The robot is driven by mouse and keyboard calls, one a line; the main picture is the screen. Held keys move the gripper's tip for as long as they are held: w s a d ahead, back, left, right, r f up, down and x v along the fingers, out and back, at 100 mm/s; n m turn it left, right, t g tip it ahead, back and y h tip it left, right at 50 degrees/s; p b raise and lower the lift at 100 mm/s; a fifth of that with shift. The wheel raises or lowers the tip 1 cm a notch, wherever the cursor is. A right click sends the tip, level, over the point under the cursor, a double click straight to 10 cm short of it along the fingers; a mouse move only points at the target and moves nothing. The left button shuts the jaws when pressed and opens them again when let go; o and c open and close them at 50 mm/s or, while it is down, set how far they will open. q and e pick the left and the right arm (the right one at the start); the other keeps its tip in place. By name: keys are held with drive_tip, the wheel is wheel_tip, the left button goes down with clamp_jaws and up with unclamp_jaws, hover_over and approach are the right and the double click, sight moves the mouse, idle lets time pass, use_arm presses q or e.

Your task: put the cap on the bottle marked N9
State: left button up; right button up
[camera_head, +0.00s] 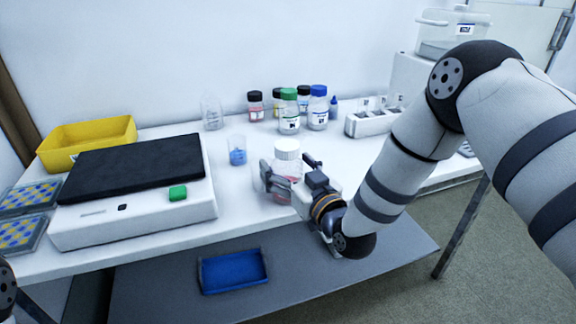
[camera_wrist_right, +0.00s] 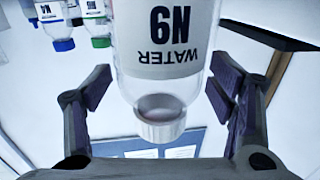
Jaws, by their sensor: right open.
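The bottle marked N9 (camera_wrist_right: 160,45) is clear, with a white "WATER" label, and stands upright near the front of the bench. It appears upside down in the right wrist view. A white ribbed cap (camera_wrist_right: 160,126) sits at its neck; this cap also shows in the head view (camera_head: 287,149). I cannot tell how tightly it sits. My right gripper (camera_head: 288,178) is open, low at the bottle, with its fingers on either side; in the wrist view they look apart from the glass. The gripper partly hides the bottle in the head view. My left gripper is out of view.
A small beaker with blue liquid (camera_head: 237,152) stands just left. Capped bottles, including a green-capped one (camera_head: 289,112) and a blue-capped one (camera_head: 318,108), stand behind. A balance (camera_head: 135,218), a yellow tray (camera_head: 86,138) and a white rack (camera_head: 370,123) are farther off.

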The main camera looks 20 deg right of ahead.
drive_tip(key=shift+r, duration=0.15)
drive_tip(key=shift+s+r, duration=0.1)
drive_tip(key=shift+s, duration=0.2)
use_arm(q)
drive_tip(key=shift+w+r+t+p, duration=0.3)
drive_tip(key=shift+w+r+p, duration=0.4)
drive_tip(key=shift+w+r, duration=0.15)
use_arm(e)
drive_tip(key=s+d, duration=0.2)
drive_tip(key=s, duration=0.9)
drive_tip(key=shift+d, duration=0.15)
drive_tip(key=shift+s, duration=0.1)
